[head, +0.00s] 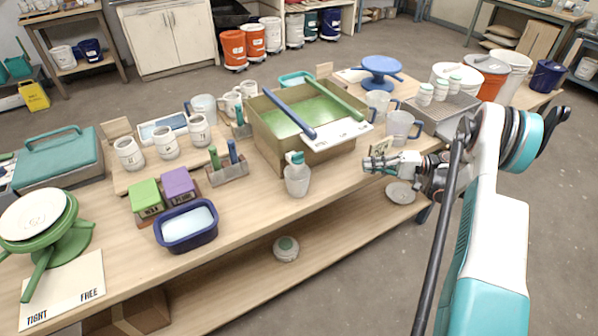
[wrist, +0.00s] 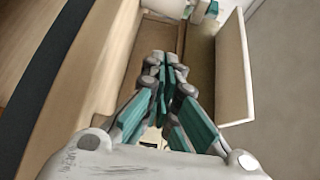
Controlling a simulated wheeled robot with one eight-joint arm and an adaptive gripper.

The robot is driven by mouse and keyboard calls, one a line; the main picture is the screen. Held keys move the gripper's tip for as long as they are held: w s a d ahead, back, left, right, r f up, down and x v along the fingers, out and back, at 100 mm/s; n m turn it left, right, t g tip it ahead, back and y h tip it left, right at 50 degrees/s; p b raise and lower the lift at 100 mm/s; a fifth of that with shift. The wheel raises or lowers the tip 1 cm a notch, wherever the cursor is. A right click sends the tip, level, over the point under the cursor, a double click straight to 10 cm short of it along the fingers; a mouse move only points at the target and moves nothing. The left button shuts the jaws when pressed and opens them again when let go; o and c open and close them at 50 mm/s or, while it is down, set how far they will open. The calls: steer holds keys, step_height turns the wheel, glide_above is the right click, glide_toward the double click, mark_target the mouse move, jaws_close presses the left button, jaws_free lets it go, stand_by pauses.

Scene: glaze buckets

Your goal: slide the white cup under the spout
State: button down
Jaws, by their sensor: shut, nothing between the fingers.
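My gripper (head: 372,165) is in the head view off the front edge of the table, right of the spray-type bottle (head: 297,178). In the wrist view its teal fingers (wrist: 168,80) are together with nothing between them. I cannot tell which is the white cup of the task. No spout is clearly recognisable. My gripper touches none of the cups.
Two clear jugs (head: 402,128) stand near my gripper. A blue basin (head: 187,226), green and purple blocks (head: 179,184) and a green turntable (head: 62,244) sit at the left. The floor (head: 400,280) in front is clear.

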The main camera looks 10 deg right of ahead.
steer(key=shift+n+y, duration=0.3)
steer(key=shift+y, duration=0.1)
steer(key=b+x, duration=0.1)
steer(key=x, duration=0.5)
steer(key=f+b+x, duration=0.1)
steer(key=b+x, duration=0.1)
steer(key=x, duration=0.5)
steer(key=s+b+x, duration=0.1)
steer(key=b+x, duration=0.1)
steer(key=x, duration=0.5)
steer(key=shift+w+a+f, duration=0.15)
steer(key=shift+a+f, duration=0.05)
steer(key=shift+a, duration=0.2)
